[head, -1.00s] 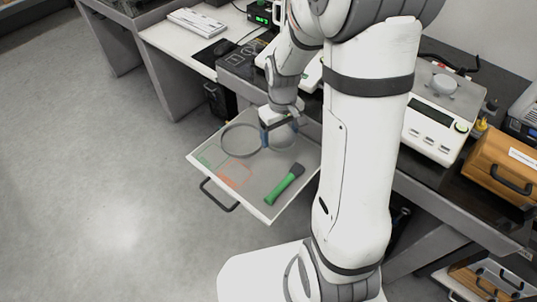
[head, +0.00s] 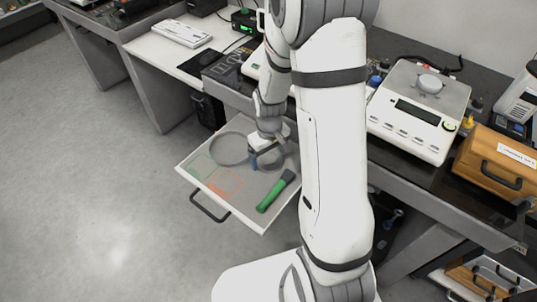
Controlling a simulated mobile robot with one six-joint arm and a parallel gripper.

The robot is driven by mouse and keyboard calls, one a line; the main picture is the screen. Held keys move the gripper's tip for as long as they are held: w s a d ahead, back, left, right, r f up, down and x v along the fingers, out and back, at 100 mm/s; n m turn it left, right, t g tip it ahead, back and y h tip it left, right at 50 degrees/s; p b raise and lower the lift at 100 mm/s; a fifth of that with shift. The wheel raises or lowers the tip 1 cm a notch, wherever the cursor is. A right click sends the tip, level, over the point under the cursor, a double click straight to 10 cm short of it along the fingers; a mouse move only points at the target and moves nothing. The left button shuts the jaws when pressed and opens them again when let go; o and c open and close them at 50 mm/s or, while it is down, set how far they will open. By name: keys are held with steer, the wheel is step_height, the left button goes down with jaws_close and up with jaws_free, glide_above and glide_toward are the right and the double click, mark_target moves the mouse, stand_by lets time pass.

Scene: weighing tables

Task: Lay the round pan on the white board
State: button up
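My gripper (head: 262,164) points down into the drawer, between the two round shapes and overlapping the right one in the picture. Its opening and any contact are too small to tell. No white board can be made out with certainty.
A green-handled tool (head: 271,197) lies in the drawer, beside green and orange outlines. A white balance (head: 418,118) and a wooden box (head: 492,165) stand on the dark table at right. A keyboard (head: 181,33) lies on a white desktop at back left. The floor at left is clear.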

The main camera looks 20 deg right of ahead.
mark_target(269, 159)
steer(key=shift+o, duration=1.4)
steer(key=shift+r, duration=0.1)
step_height(269, 159, up, 12)
steer(key=p, duration=0.2)
steer(key=s+a+r+m+t, duration=0.1)
steer(key=s+r+m+t, duration=0.1)
steer(key=s+r, duration=0.8)
steer(key=s+m, duration=0.1)
steer(key=s, duration=0.3)
steer(key=shift+s+m, duration=0.2)
steer(key=shift+m, duration=0.1)
steer(key=shift+r, duration=0.1)
